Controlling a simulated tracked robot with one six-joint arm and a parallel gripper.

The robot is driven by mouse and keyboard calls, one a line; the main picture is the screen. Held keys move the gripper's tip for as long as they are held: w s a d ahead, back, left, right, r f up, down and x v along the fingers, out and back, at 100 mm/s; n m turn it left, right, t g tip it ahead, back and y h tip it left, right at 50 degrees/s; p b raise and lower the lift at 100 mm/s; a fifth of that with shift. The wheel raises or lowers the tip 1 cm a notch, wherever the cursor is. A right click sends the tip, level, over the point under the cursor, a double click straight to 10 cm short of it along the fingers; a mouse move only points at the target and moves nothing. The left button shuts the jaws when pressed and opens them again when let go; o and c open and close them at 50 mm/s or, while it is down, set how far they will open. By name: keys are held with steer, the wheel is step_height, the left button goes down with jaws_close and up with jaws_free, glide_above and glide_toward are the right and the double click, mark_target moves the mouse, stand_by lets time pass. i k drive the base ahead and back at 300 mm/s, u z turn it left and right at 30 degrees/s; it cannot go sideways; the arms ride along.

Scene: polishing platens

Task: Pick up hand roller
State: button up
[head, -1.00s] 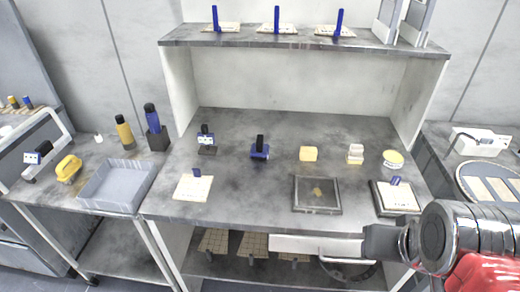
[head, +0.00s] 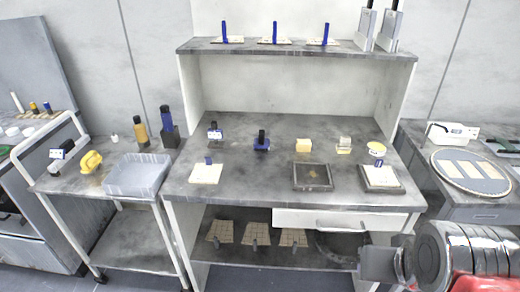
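A small blue tool with a black upright handle (head: 261,141) stands on the middle of the grey bench top; it looks like the hand roller, but it is too small to be sure. My arm shows at the lower right, and its dark grey end, my gripper (head: 378,264), points left in front of the bench, below the drawer. It is well apart from the blue tool. Its fingers are not clear, so whether it is open or shut does not show.
A shelf (head: 300,48) overhangs the back. A white drawer (head: 345,218) is below. A cart with a grey tray (head: 137,176) stands left.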

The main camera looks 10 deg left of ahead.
mark_target(261, 142)
steer(key=k, duration=0.65)
steer(key=u, duration=0.25)
steer(key=i, duration=0.75)
steer(key=u, duration=0.9)
steer(key=i, duration=1.4)
steer(key=u, duration=0.2)
